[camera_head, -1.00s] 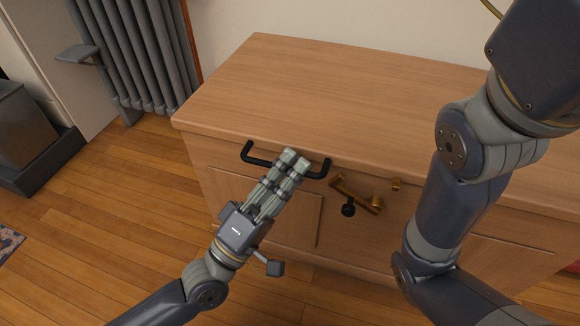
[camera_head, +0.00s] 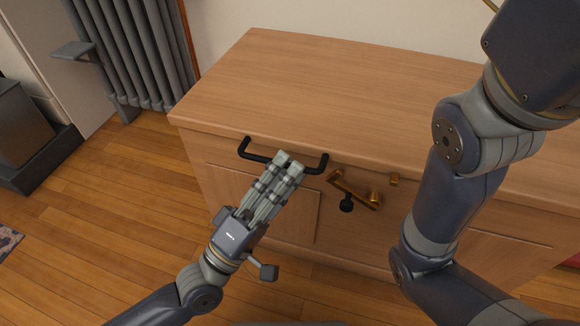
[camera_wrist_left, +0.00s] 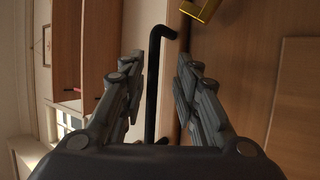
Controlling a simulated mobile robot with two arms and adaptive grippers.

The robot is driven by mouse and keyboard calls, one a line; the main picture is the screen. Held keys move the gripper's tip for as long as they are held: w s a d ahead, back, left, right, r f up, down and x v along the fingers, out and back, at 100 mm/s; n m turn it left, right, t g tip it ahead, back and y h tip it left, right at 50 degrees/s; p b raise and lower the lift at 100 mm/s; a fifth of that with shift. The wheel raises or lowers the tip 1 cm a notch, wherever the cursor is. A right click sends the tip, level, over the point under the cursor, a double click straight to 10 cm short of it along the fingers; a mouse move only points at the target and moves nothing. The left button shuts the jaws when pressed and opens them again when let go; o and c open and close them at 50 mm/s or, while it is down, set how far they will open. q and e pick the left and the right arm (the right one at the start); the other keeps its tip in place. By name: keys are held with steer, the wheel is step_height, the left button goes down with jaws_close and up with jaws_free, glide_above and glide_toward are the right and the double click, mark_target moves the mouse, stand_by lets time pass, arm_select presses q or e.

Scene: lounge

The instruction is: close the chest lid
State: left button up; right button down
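The chest is a light wooden box with a flat lid (camera_head: 330,85), which lies level along the top of the chest body (camera_head: 265,205). I see no clear gap under the lid's front edge. A black bar handle (camera_head: 256,157) sits on the front edge. My left gripper (camera_head: 289,162) is at the handle, its fingers overlapping the bar in the head view. In the left wrist view, the fingers are apart and the black handle (camera_wrist_left: 154,85) runs between them; I see no firm contact. My right arm crosses the right side, but its gripper is out of view.
A brass latch (camera_head: 350,190) with a black knob (camera_head: 346,205) hangs on the chest front, right of the handle. A grey radiator (camera_head: 135,55) stands by the wall at the back left. Wooden floor (camera_head: 110,210) is clear left of the chest.

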arm_select(q)
steer(key=v, duration=0.6)
steer(key=shift+s+f, duration=0.1)
steer(key=shift+f, duration=0.05)
stand_by(0.3)
